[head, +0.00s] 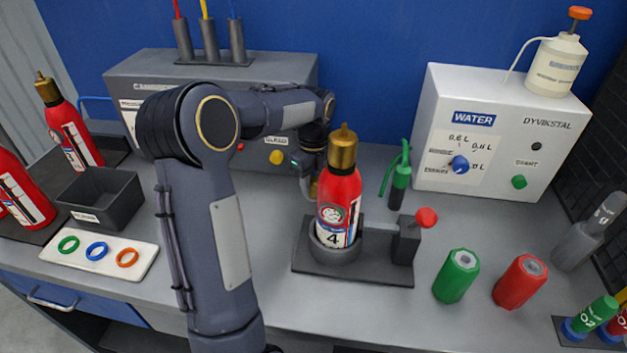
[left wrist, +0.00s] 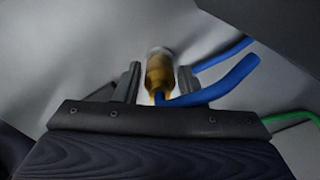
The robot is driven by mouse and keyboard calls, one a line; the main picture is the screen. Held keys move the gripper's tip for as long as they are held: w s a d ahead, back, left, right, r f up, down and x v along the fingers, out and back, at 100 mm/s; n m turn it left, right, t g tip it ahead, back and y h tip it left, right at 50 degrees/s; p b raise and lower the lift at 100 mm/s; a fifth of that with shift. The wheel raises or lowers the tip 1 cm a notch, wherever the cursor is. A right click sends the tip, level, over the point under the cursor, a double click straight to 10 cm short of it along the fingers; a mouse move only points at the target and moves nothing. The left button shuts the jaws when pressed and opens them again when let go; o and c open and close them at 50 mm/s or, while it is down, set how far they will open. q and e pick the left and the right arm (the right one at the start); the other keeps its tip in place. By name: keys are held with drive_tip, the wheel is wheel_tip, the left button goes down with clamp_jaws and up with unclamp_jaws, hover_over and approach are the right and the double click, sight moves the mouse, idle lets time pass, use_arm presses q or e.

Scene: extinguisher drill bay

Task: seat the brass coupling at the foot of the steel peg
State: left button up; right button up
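The brass coupling (left wrist: 160,78) shows in the left wrist view, with a pale metallic end at its far side and a blue hose (left wrist: 215,88) running off to the right from its near end. My left gripper (left wrist: 160,84) has one finger on each side of it, with a narrow gap showing on both sides. In the head view my left gripper (head: 311,184) is low behind the red extinguisher, which partly hides it; a bit of brass shows there. I cannot make out the steel peg for certain in either view. My right gripper is in neither view.
A red extinguisher (head: 340,205) stands in a dark clamp base (head: 350,270) just in front of the gripper. A grey box (head: 225,70) and a white water box (head: 500,130) stand behind. Green (head: 456,278) and red (head: 519,283) cylinders stand at the right front.

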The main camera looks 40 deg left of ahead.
sight(313, 179)
use_arm(q)
drive_tip(key=shift+o, duration=1.4)
drive_tip(key=shift+r, duration=0.1)
wheel_tip(313, 179, up, 8)
drive_tip(key=shift+f+p, duration=0.2)
drive_tip(key=shift+p, duration=0.15)
drive_tip(key=shift+s, duration=0.1)
